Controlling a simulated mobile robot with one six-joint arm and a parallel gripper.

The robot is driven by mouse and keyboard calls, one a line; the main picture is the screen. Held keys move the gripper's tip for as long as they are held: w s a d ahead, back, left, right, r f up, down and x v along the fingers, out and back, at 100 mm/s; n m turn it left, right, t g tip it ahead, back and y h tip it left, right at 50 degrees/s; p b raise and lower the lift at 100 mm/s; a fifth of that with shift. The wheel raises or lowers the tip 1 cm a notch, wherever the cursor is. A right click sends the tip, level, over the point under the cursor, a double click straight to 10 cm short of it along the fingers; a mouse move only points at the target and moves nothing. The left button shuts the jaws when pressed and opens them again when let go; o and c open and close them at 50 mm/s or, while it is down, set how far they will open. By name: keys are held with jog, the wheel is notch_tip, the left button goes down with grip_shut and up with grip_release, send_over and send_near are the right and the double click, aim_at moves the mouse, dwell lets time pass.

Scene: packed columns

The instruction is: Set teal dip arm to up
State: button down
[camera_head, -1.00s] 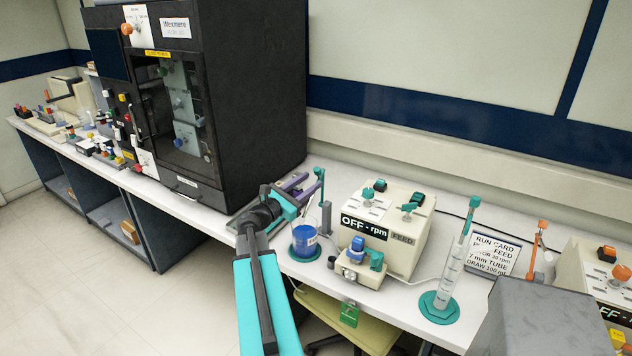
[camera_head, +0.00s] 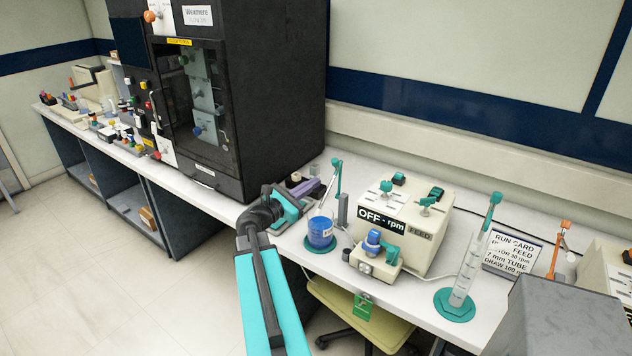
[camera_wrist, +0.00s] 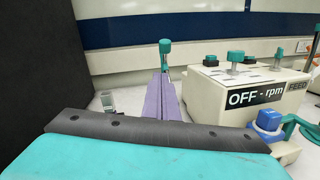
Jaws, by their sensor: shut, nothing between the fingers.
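The teal dip arm (camera_head: 337,178) stands steeply upright on a grey post beside a beaker of blue liquid (camera_head: 320,232). In the wrist view its teal top (camera_wrist: 165,47) shows just beyond my fingertips, with its lower part hidden behind them. My gripper (camera_head: 318,184) has purple fingers and is left of the dip arm, above the bench. In the wrist view my gripper (camera_wrist: 160,76) is shut with nothing between its fingers. I cannot tell whether the fingertips touch the arm.
A cream pump box (camera_head: 415,235) reading OFF stands right of the beaker, with a blue-knobbed unit (camera_head: 375,262) in front. A tall black cabinet (camera_head: 270,90) is left of my gripper. A measuring cylinder (camera_head: 466,275) on a teal base stands further right.

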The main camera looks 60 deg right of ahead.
jog(key=w+a+f+n+t+y, duration=0.1)
jog(key=w+a+f+t, duration=0.1)
jog(key=w+a+f, duration=0.5)
jog(key=w+a+f+t+y, duration=0.2)
jog(key=w+a+f, duration=0.3)
jog(key=f, duration=0.4)
jog(key=a+f+m+y, duration=0.1)
jog(key=a+f+y, duration=0.3)
jog(key=a+f, duration=1.3)
jog(key=s+a+f+m+g+y, duration=0.1)
jog(key=s+a+f+m+y, duration=0.2)
jog(key=a, duration=0.9)
jog(key=s+a+f+m+g+y, duration=0.1)
jog(key=s+a+f+m+y, duration=0.3)
jog(key=s+a+f, duration=0.4)
jog(key=s+a+f+m+g+y, duration=0.1)
jog(key=s+a+f+m+y, duration=0.2)
jog(key=a, duration=1.3)
jog(key=s+f+m, duration=0.1)
jog(key=s+f, duration=0.2)
jog(key=f, duration=0.1)
jog(key=shift+s+a+f+m+g+y, duration=0.15)
jog(key=shift+s+f+m+g+y, duration=0.15)
jog(key=shift+m+y, duration=0.1)
